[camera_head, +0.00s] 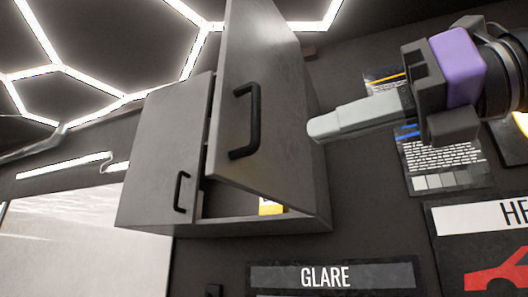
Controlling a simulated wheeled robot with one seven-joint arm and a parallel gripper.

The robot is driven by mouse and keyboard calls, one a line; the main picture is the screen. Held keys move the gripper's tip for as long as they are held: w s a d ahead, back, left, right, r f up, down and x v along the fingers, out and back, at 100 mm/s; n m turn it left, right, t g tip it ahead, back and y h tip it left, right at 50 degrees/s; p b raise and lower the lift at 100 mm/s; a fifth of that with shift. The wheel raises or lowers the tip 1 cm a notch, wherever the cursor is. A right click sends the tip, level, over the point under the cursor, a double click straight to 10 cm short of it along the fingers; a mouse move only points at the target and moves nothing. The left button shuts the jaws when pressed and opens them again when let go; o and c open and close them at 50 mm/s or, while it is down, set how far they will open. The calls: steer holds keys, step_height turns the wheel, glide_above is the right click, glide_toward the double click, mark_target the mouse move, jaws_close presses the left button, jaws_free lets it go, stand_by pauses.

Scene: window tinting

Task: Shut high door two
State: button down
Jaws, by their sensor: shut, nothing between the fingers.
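A grey wall cabinet (308,205) hangs high in the middle of the view. Its right door (265,130) stands partly open, swung out toward me, with a black bar handle (254,122) on its face. Its left door (165,165) has a smaller black handle (180,192) and looks shut or nearly so. No number marks either door. My gripper (322,128) is shut and empty, pointing left. Its tip is to the right of the open door, close to its edge in the picture; I cannot tell whether they touch.
A yellow item (270,207) shows inside the cabinet. Posters (440,158) and a sign reading GLARE (325,277) are on the dark wall. Glowing hexagon lights (60,68) cover the ceiling. The space left of the cabinet, before a pale panel (70,235), looks free.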

mark_target(219, 162)
steer(key=p+x, duration=0.5)
steer(key=x, duration=0.8)
steer(key=shift+w, duration=0.1)
steer(key=shift+w+a+p, duration=0.2)
steer(key=shift+a+p, duration=0.1)
steer(key=shift+a, duration=0.05)
